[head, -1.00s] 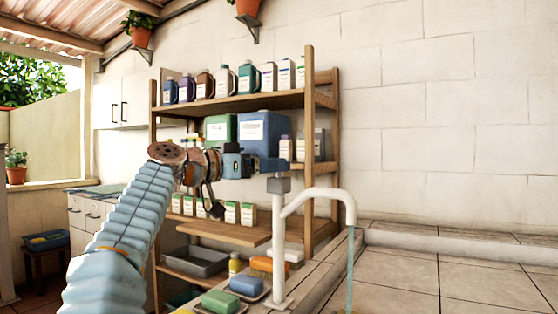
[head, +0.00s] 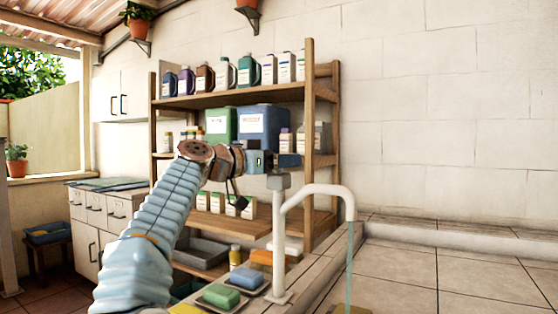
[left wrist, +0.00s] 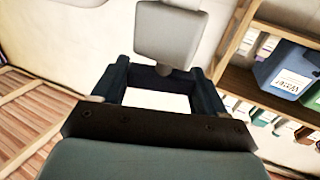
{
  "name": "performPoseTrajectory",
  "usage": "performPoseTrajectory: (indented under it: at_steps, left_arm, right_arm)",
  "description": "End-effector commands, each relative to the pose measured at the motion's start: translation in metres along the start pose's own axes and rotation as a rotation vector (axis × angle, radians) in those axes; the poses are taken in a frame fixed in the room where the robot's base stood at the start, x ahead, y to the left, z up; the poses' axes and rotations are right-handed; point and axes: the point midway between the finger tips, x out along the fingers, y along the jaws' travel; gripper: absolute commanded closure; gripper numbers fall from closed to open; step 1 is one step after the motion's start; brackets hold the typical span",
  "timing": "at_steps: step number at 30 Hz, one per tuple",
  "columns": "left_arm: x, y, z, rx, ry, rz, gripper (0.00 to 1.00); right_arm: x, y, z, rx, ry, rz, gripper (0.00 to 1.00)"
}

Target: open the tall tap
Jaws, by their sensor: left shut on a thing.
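The tall tap (head: 279,240) is a white upright pipe with a curved spout (head: 325,190) bending to the right. A pale blue-green stream of water (head: 349,265) runs down from the spout's end. A grey block (head: 278,182) sits at the top of the pipe. My left gripper (head: 286,160) is at the top of the tap, just above this block, and is shut on the tap's handle. In the left wrist view the two dark fingers (left wrist: 158,75) stand below a light grey piece (left wrist: 170,35), probably part of the tap. The exact grip is partly hidden. My right gripper is out of view.
A wooden shelf (head: 309,120) with bottles and a large blue canister (head: 262,125) stands close behind the gripper. Soap bars, one green (head: 221,296) and one blue (head: 247,278), lie at the tap's foot. The tiled surface (head: 440,270) at right is clear.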

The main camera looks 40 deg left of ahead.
Motion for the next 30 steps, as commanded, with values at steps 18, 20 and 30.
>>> performPoseTrajectory:
  at_steps: [18,20,30]
  left_arm:
    - [0.0,-0.002,-0.001,-0.006,-0.011,-0.36,0.57]
    - [0.0,-0.001,-0.001,-0.004,-0.007,-0.378,0.57]
    - [0.0,0.0,0.001,0.0,0.0,-0.396,0.58]
  right_arm:
    - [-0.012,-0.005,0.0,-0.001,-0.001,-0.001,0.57]
    - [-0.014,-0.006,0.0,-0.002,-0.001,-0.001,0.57]
    - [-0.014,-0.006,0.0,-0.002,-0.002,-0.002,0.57]
